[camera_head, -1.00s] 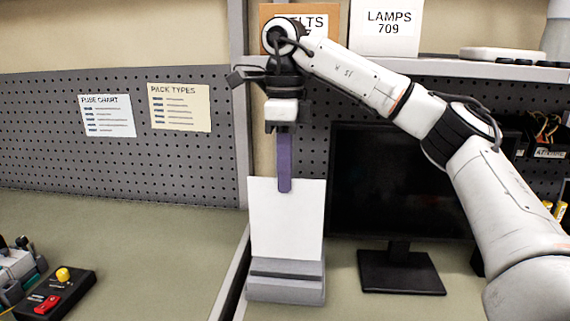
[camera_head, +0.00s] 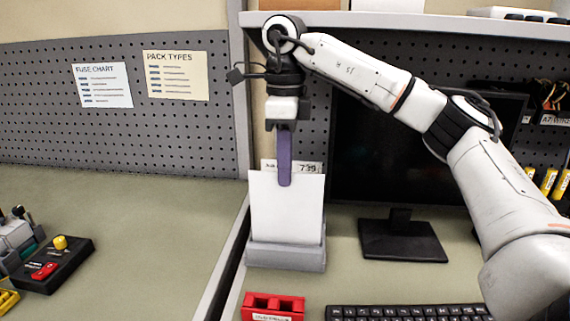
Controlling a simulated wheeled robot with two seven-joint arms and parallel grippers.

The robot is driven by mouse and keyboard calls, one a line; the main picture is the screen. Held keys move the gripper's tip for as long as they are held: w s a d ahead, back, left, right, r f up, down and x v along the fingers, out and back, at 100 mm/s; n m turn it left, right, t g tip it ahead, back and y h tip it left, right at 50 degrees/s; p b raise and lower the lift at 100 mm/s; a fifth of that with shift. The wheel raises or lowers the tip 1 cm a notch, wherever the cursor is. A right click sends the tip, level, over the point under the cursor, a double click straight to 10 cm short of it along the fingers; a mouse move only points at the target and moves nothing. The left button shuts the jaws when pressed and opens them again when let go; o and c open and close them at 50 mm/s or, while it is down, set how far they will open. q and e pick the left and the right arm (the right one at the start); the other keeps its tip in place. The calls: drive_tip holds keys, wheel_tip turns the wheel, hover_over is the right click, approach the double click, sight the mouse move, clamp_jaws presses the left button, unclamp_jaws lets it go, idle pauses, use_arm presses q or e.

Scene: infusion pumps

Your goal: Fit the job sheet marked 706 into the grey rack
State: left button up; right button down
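My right gripper (camera_head: 284,172) points straight down with its purple finger over the top edge of a plain white sheet (camera_head: 286,213). It looks shut on that sheet. The sheet stands nearly upright, and its lower edge is hidden behind the front lip of the grey rack (camera_head: 285,258). No number shows on the face towards me, so I cannot read 706. Behind it, another sheet with a label that looks like 739 (camera_head: 309,168) sticks up. My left gripper is out of view.
A dark monitor (camera_head: 405,247) stands right of the rack. A red holder (camera_head: 272,306) and a keyboard (camera_head: 410,312) are in front. A pegboard with two charts is at left. A black switch box (camera_head: 52,265) sits on the left bench; the bench middle is clear.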

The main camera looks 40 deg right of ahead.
wheel_tip(320, 180, down, 3)
drive_tip(key=shift+f+b, duration=0.15)
drive_tip(key=shift+b, duration=0.6)
drive_tip(key=shift+f, duration=0.2)
idle(0.4)
drive_tip(key=c, duration=1.9)
unclamp_jaws()
drive_tip(key=shift+c, duration=0.2)
drive_tip(key=shift+r, duration=0.1)
wheel_tip(320, 180, up, 10)
drive_tip(key=p, duration=0.4)
